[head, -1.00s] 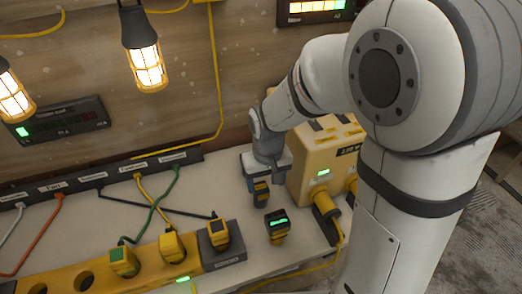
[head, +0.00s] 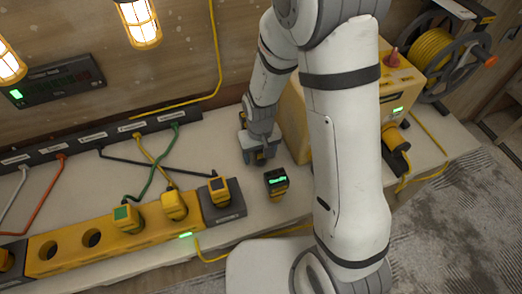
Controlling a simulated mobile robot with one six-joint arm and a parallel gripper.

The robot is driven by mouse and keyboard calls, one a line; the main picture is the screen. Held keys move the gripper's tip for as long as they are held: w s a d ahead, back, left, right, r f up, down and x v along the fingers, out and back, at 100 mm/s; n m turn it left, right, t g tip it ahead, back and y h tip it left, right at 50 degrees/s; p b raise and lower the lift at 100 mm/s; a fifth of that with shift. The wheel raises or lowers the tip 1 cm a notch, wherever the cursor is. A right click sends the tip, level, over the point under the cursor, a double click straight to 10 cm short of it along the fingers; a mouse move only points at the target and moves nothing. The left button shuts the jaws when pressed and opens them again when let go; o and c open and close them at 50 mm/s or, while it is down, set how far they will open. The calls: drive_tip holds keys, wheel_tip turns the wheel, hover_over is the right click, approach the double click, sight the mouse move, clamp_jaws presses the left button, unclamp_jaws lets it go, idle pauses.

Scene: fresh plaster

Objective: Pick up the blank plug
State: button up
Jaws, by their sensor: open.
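A yellow socket strip (head: 60,258) with several plugs and open holes lies at the front left. A dark cable panel (head: 92,142) runs along the back. A yellow box (head: 292,118) stands close right of my gripper, partly behind my arm. A cable reel (head: 436,56) is farther right.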

drive_tip(key=c, duration=1.1)
drive_tip(key=shift+o, duration=0.2)
wheel_tip(320, 180, up, 10)
drive_tip(key=shift+b, duration=0.5)
